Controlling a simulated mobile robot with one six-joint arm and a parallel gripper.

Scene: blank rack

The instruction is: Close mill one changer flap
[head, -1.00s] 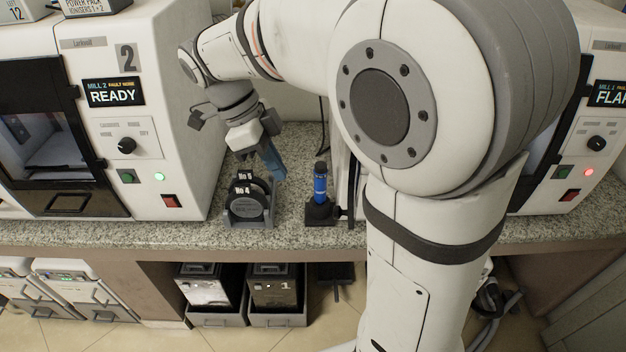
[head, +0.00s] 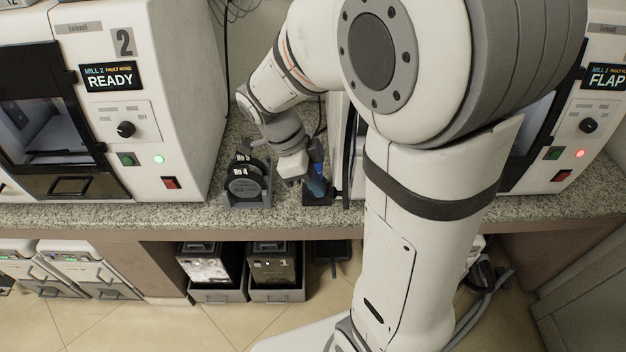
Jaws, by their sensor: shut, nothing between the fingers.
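Mill one (head: 581,150) stands at the right edge, mostly hidden behind my arm. Its screen (head: 604,78) reads "FLAP", cut off by the picture edge, and a red light is lit below it. I cannot make out its changer flap; my arm covers much of the mill's front.
Mill two (head: 160,100) stands at the left, its screen reading "READY" with a green light. Bins (head: 276,295) stand under the bench. Bench front by the holder is clear.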

